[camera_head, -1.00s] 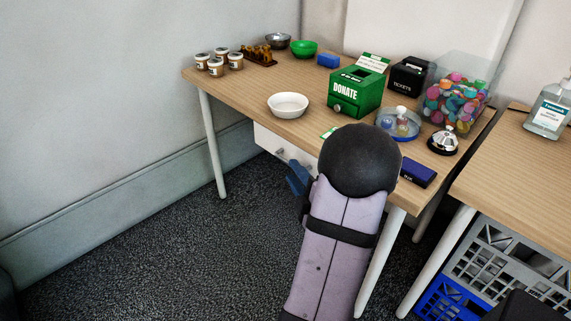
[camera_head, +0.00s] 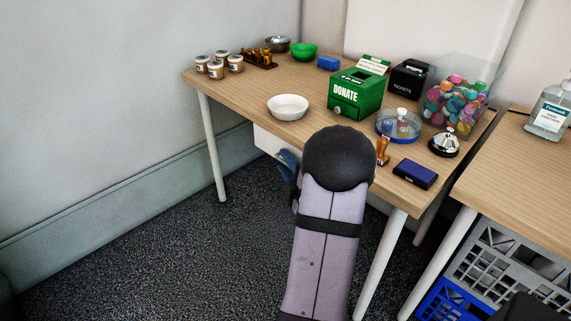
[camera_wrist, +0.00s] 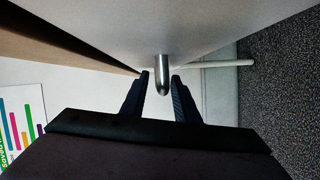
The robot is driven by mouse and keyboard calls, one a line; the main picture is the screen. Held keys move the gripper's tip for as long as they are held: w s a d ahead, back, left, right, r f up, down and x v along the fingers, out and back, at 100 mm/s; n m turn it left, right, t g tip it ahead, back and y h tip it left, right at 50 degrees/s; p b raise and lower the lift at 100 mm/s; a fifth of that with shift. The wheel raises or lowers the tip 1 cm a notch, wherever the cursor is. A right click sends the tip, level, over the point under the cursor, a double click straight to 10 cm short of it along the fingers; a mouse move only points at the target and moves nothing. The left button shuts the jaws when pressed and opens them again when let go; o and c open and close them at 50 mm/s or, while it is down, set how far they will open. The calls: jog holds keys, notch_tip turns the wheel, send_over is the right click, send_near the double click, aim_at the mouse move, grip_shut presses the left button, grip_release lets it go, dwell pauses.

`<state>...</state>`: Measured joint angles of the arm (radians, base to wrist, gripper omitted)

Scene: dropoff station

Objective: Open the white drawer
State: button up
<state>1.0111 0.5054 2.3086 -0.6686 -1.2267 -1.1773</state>
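The white drawer (camera_head: 266,141) is under the front of the wooden table, mostly hidden behind my arm in the head view. Its pale front (camera_wrist: 215,22) fills the top of the wrist view, with a metal handle (camera_wrist: 162,72) sticking out. My gripper (camera_wrist: 160,77) is open, with one dark finger on each side of the handle and narrow gaps visible between. In the head view, my blue-fingered gripper (camera_head: 286,160) is close to the drawer front; the handle is hidden there.
The table (camera_head: 235,95) carries a white bowl (camera_head: 288,106), a green donation box (camera_head: 352,98), a wooden-handled stamp (camera_head: 383,151) and a blue ink pad (camera_head: 415,173) near its front edge. A white table leg (camera_head: 212,145) stands left of the drawer. Carpet in front is clear.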

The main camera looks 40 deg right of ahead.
jog(key=shift+w, duration=0.1)
grip_shut()
jog(key=a+p, duration=1.4)
jog(key=a, duration=0.9)
jog(key=shift+a+p, duration=0.3)
jog(key=shift+p, duration=0.05)
grip_release()
